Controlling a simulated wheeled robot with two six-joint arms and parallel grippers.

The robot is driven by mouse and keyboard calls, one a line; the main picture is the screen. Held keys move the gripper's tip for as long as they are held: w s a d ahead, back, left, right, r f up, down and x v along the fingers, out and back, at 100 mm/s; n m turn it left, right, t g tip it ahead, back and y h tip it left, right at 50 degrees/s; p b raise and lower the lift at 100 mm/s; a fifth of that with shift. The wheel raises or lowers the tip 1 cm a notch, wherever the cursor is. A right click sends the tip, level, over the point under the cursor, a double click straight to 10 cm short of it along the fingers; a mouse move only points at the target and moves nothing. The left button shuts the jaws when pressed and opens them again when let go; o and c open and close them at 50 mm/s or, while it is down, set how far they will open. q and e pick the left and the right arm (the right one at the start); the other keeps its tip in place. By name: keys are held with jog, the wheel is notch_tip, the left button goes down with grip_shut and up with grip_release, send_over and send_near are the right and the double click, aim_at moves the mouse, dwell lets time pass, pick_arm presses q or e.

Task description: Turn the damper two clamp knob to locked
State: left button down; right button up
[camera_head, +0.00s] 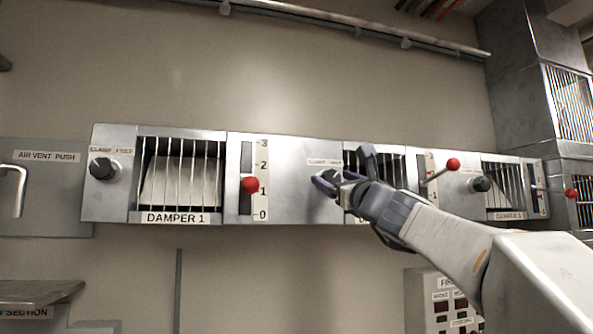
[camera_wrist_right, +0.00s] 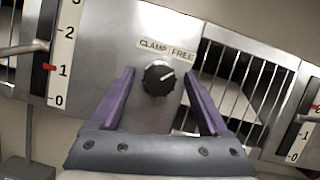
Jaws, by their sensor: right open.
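The damper two clamp knob (camera_wrist_right: 158,78) is a round black knob with a white pointer line, on a grey metal panel. Above it is a label (camera_wrist_right: 165,49) reading CLAMP and FREE. The pointer is tilted up to the right, toward the FREE side. In the head view the knob (camera_head: 331,178) is partly hidden by my right gripper (camera_head: 345,172). In the right wrist view my right gripper (camera_wrist_right: 158,85) is open, with one purple finger on each side of the knob. I cannot tell whether the fingers touch it. My left gripper is not in view.
Damper 1 (camera_head: 180,218) is at the left with its own black knob (camera_head: 102,168) and red-tipped lever (camera_head: 250,185). Another red-tipped lever (camera_head: 453,165) stands out to the right, near my right arm. A further black knob (camera_head: 481,184) is beyond it.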

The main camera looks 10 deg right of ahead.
jog(key=shift+x, duration=0.75)
grip_shut()
